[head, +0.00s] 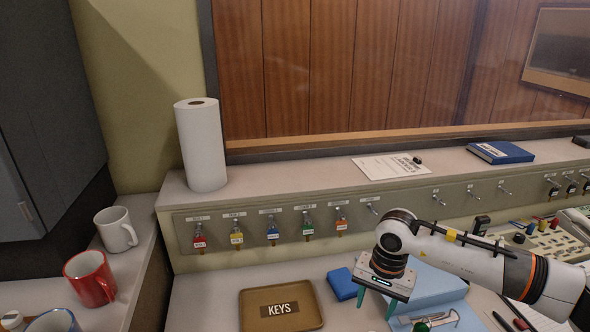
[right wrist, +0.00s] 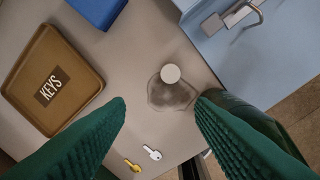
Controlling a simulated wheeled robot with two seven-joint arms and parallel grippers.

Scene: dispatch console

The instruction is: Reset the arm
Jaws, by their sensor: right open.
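My right arm (head: 470,255) comes in from the right in the head view, bent over the console. My right gripper (head: 377,303) points down over the desk, its two green fingers spread apart. In the right wrist view the right gripper (right wrist: 160,103) is open, with nothing held between its fingers. A clear, dark-looking object with a pale round top (right wrist: 170,74) stands on the desk beyond the fingertips. A silver key (right wrist: 152,153) and a yellow key (right wrist: 132,165) lie on the desk nearby. My left gripper is not in view.
A brown KEYS tray (head: 255,298), a blue box (head: 342,284) and a light-blue surface (head: 435,281) with metal parts lie around the gripper. Several tagged keys hang on the panel (head: 218,242) behind. A paper roll (head: 201,145) and mugs (head: 116,229) stand left.

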